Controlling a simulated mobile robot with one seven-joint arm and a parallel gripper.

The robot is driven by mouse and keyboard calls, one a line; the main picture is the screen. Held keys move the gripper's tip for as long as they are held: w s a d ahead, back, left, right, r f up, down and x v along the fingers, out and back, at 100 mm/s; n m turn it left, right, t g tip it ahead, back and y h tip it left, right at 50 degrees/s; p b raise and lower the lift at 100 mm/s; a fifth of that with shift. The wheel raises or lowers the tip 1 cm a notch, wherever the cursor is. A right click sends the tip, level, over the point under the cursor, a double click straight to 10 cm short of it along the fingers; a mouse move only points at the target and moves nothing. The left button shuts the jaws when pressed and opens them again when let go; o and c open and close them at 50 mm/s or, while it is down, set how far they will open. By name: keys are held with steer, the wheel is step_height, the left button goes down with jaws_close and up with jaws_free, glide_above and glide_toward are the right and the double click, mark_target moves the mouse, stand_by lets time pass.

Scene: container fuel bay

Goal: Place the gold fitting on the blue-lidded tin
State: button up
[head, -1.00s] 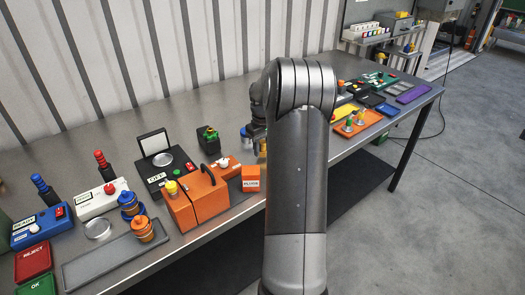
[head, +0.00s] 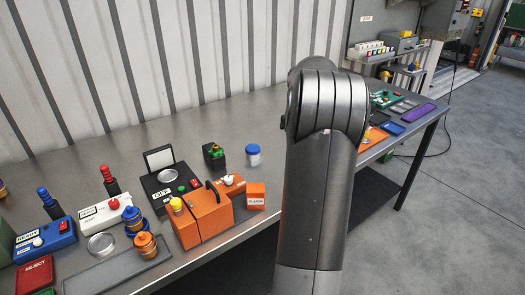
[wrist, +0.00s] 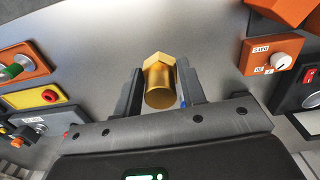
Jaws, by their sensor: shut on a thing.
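The gold fitting (wrist: 159,82), with a hexagonal end and a round barrel, is held between the two dark fingers of my gripper (wrist: 160,90) in the wrist view. My gripper is shut on it. The blue-lidded tin (head: 253,155) stands upright on the metal bench in the head view, behind the small orange box, with nothing on its lid. In the head view my arm hides my gripper and the fitting. I cannot make out the tin for sure in the wrist view.
Near the tin are a dark block with a green top (head: 214,155), a small orange box (head: 256,195) and an orange case with a black handle (head: 202,217). The bench (head: 215,115) is bare behind them. In the wrist view, an orange switch box (wrist: 270,57) lies to the right.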

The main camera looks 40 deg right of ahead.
steer(key=w+d+r+n, duration=0.1)
steer(key=w+r, duration=0.2)
steer(key=w, duration=0.6)
glide_above(253, 149)
step_height(253, 149, down, 7)
steer(key=shift+s+d, duration=0.1)
steer(key=shift+s, duration=0.05)
steer(key=shift+f, duration=2.1)
steer(key=shift+f, duration=0.15)
steer(key=o, duration=1)
